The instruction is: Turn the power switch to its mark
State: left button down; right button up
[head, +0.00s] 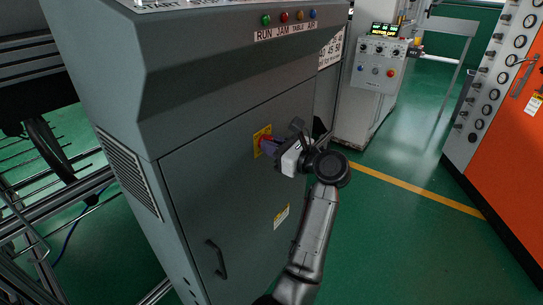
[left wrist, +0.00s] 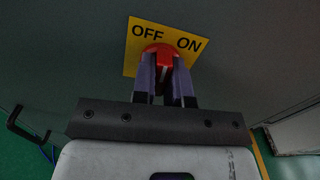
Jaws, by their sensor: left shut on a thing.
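The power switch (head: 266,141) is a red knob on a yellow plate (head: 257,134) on the front of the grey cabinet. In the left wrist view the red switch (left wrist: 158,49) sits below the black words OFF and ON on the yellow plate (left wrist: 198,56). OFF is at the upper left and ON at the upper right. My left gripper (head: 272,147) reaches the switch from the right. Its two purple fingers (left wrist: 164,72) are shut on the switch's red handle, one on each side. The fingers hide part of the handle, so I cannot tell exactly where it points. My right gripper is not in view.
The cabinet door has a dark handle (head: 216,258) low down and a small label (head: 281,216). Coloured lamps (head: 284,16) line the panel above. A control stand (head: 376,75) and an orange cabinet (head: 505,135) stand to the right. Green floor between them is clear.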

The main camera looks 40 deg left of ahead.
pick_arm(q)
jog(key=n+b, duration=0.2)
jog(key=shift+f+n, duration=0.25)
jog(key=shift+n, duration=0.15)
jog(key=n+b, duration=0.2)
jog(key=n, duration=0.1)
jog(key=shift+r+b, duration=0.15)
jog(key=shift+b, duration=0.2)
jog(key=shift+n+b, duration=0.5)
jog(key=shift+n, duration=0.3)
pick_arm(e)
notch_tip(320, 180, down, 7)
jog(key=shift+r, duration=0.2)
pick_arm(q)
jog(key=shift+r+n, duration=0.15)
jog(key=shift+n, duration=0.15)
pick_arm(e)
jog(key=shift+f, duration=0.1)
pick_arm(q)
jog(key=c, duration=1.1)
grip_release()
jog(key=shift+c, duration=0.2)
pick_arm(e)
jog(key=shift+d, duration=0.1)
